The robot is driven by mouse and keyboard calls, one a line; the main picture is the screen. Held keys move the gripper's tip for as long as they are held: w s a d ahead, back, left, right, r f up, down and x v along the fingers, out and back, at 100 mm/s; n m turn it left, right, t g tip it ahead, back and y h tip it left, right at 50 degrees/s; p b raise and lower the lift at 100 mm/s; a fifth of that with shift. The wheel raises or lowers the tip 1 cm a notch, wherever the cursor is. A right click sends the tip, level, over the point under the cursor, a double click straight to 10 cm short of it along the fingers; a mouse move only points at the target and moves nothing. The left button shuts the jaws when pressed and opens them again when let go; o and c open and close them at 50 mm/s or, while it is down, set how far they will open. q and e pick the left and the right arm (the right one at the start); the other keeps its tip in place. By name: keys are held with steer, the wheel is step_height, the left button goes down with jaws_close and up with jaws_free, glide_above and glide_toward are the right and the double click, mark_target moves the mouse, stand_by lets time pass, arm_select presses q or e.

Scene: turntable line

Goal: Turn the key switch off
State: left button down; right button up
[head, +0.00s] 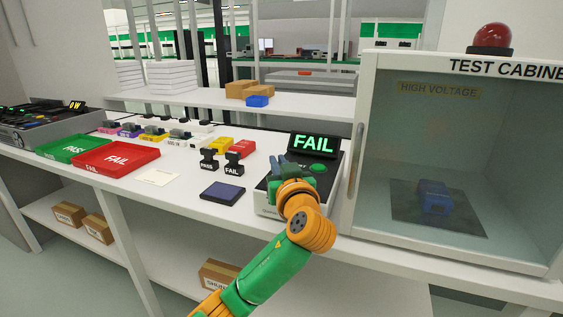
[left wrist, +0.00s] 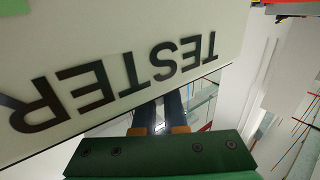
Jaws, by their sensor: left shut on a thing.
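The tester (head: 322,178) is a box with a dark top and pale front, standing on the bench beside the test cabinet. Its display (head: 313,144) reads FAIL in green, with a green button (head: 318,168) below. My left gripper (head: 281,165) is at the left part of the tester's top, its fingers closed at the key switch. The fingers and my wrist hide the key, so its position cannot be read. In the left wrist view the fingers (left wrist: 158,112) run out past the pale panel lettered TESTER (left wrist: 130,72). My right gripper is out of view.
The test cabinet (head: 368,60) stands close on the right, with a blue unit (head: 434,196) behind its glass and a red lamp (head: 492,38) on top. Left of the tester are PASS and FAIL stamps (head: 233,164), a dark pad (head: 222,192) and a red FAIL tray (head: 150,164).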

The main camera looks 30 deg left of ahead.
arm_select(q)
steer(key=shift+s+a+r+n+g+y, duration=0.1)
steer(key=shift+r+n+g+y, duration=0.05)
steer(key=shift+n+g+y, duration=0.5)
steer(key=shift+g, duration=0.25)
steer(key=c, duration=1)
jaws_free()
steer(key=shift+a, duration=0.15)
steer(key=v, duration=0.7)
